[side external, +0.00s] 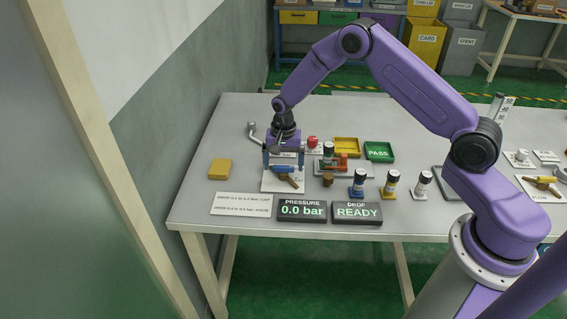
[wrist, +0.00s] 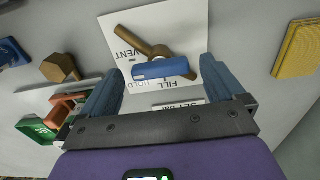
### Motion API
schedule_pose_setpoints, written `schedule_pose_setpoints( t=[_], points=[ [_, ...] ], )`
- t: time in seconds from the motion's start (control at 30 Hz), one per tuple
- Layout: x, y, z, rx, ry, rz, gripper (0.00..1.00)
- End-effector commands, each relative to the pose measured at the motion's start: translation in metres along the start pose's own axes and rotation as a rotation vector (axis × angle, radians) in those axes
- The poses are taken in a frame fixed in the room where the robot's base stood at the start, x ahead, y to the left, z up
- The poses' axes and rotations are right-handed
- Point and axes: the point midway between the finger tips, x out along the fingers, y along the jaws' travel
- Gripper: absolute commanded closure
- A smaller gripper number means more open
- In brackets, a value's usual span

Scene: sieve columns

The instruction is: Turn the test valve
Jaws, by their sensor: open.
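The test valve is a brass body and lever (wrist: 148,42) with a blue handle (wrist: 160,69), on a white plate (wrist: 182,24) marked VENT, HOLD and FILL. In the side external view the brass part (side external: 289,181) shows just below my gripper (side external: 284,163). In the wrist view my gripper (wrist: 163,70) is open, with one blue finger on each side of the blue handle. Gaps show between the fingers and the handle, and I cannot tell whether the fingertips are level with it. The pressure display (side external: 302,210) reads 0.0 bar, and the drop display (side external: 357,212) reads READY.
A red-and-grey fixture (side external: 345,164) holding a column stands right of the valve. Blue-, yellow- and white-based columns (side external: 358,183) (side external: 391,182) (side external: 423,185) stand in front. A yellow tray (side external: 347,147) and green PASS tray (side external: 379,151) lie behind. A yellow block (side external: 220,169) lies left.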

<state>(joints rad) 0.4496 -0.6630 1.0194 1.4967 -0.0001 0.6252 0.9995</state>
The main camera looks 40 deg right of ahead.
Motion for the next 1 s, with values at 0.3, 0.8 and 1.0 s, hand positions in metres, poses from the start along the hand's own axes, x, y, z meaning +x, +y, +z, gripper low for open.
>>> schedule_pose_setpoints(
  t=[0.3, 0.8, 1.0],
  points=[
    [0.0043, -0.0002, 0.0002, 0.0, 0.0, 0.0, 0.04],
    [0.0039, 0.0001, 0.0001, -0.018, 0.0, 0.001, 0.6],
    [0.0037, -0.0002, 0.0004, -0.101, -0.001, 0.001, 0.6]
  ],
)
